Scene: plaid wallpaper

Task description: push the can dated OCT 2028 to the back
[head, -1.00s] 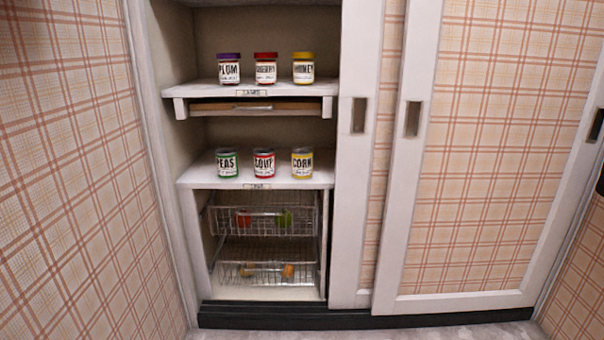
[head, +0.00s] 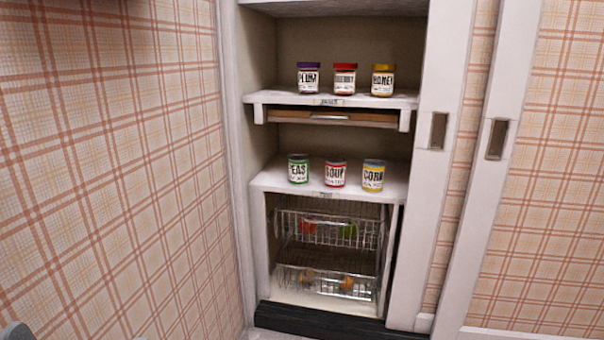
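Three cans stand upright in a row near the front of the middle shelf (head: 268,180): a green-labelled PEAS can (head: 298,168), a red-labelled SOUP can (head: 335,173) and a yellow-labelled CORN can (head: 373,175). The dates on their labels are too small to read, so I cannot tell which is dated OCT 2028. Neither of my grippers shows in the head view.
The upper shelf (head: 265,98) bears a PLUM jar (head: 308,78), a red-lidded jar (head: 345,79) and a HONEY jar (head: 382,80). Wire baskets (head: 325,229) sit below the cans. Sliding doors (head: 440,170) stand at the right, a plaid wall (head: 120,170) at the left.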

